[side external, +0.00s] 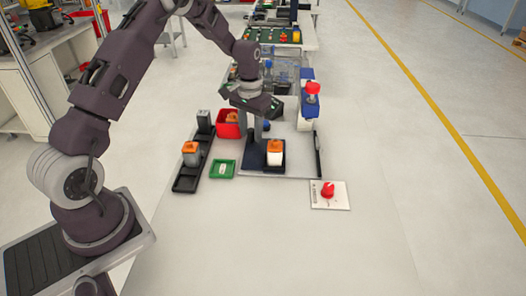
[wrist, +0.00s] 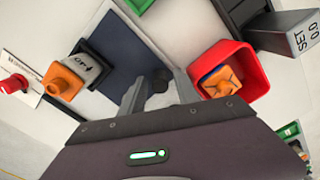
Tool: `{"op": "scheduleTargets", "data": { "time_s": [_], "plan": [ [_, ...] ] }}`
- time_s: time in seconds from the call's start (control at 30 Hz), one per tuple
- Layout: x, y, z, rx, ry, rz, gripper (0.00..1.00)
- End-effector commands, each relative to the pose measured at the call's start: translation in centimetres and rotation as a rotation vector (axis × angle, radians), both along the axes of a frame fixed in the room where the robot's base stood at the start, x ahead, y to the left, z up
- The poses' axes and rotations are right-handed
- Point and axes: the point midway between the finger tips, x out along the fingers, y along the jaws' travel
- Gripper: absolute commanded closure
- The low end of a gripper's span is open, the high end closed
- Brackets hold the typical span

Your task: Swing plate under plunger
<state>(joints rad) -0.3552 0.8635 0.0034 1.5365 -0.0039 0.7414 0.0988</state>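A dark blue plate (side external: 254,161) lies flat on the table, and it also shows in the wrist view (wrist: 117,47). A white block with an orange top (side external: 275,152) stands in a black holder at the plate's right side. My gripper (side external: 262,136) points down at the plate. In the wrist view my gripper's fingers (wrist: 160,90) are apart, on either side of a dark round knob (wrist: 158,78) by the plate's edge. I cannot tell whether they press on it.
A red bin (side external: 229,125) holding an orange-topped piece stands left of my gripper. A red button on a white base (side external: 328,192) is front right. The table front is clear.

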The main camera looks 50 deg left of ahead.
Motion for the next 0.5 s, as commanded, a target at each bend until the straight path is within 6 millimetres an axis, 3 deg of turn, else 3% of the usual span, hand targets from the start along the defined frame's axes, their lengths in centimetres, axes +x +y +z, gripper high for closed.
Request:
{"op": "scheduleTargets", "data": {
  "time_s": [0.03,0.2,0.5],
  "plan": [
    [0.00,0.00,0.01,0.000,0.000,0.000,0.62],
    [0.00,0.00,0.02,0.000,0.000,0.000,0.93],
    [-0.37,-0.51,0.04,-0.001,0.002,-0.001,0.93]
  ]
}}
